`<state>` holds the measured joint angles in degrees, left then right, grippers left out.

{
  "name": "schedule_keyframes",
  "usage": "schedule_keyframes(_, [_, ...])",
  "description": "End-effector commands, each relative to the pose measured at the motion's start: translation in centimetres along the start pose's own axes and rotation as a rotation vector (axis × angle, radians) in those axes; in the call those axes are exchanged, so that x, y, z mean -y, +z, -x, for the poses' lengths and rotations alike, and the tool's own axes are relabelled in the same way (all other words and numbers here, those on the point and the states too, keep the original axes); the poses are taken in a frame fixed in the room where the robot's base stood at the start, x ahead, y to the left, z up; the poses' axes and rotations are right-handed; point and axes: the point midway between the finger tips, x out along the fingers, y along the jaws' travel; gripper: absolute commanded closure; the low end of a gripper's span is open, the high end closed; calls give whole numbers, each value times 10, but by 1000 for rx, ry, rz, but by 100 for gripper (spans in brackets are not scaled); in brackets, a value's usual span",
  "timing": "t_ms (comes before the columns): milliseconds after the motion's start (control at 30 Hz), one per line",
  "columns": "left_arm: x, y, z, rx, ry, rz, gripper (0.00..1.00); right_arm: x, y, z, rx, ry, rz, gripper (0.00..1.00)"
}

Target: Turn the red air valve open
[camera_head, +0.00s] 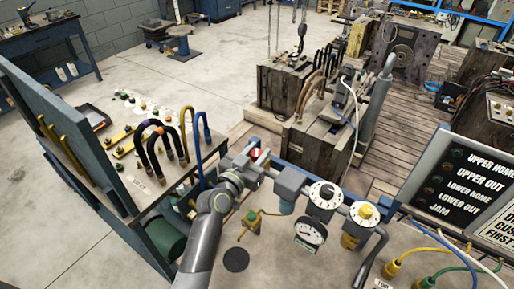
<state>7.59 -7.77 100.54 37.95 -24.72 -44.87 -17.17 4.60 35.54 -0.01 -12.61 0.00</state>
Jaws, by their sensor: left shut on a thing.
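The red air valve (256,152) shows as a small red and white piece at the left end of the blue-grey air pipework. My left arm comes up from the bottom, and my left gripper (254,163) is at the valve, shut on it. The gripper hides most of the valve, so how far its handle is turned cannot be told. My right gripper is not in view.
Right of the valve stand a white-faced regulator (325,194), a yellow-knobbed one (364,211) and a round gauge (310,233). A rack with coloured hoses (168,140) stands close on the left. A dark sign panel (458,185) is at the right.

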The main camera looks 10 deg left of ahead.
Motion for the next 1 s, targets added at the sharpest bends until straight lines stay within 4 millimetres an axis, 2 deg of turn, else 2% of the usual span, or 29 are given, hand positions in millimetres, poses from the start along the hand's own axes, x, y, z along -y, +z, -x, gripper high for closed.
schedule_keyframes(33, [-1,-3,0,1,-21,3,92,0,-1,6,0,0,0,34])
schedule_keyframes(233, [0,-1,0,4,-85,0,92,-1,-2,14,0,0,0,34])
schedule_keyframes(800, [0,0,0,4,-114,-1,92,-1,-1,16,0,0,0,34])
schedule_keyframes(833, [0,0,0,4,-114,-1,66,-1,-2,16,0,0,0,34])
schedule_keyframes(967, [0,0,0,4,-114,-1,49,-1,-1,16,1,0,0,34])
schedule_keyframes(1000, [0,0,0,4,-114,-1,48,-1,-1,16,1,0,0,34])
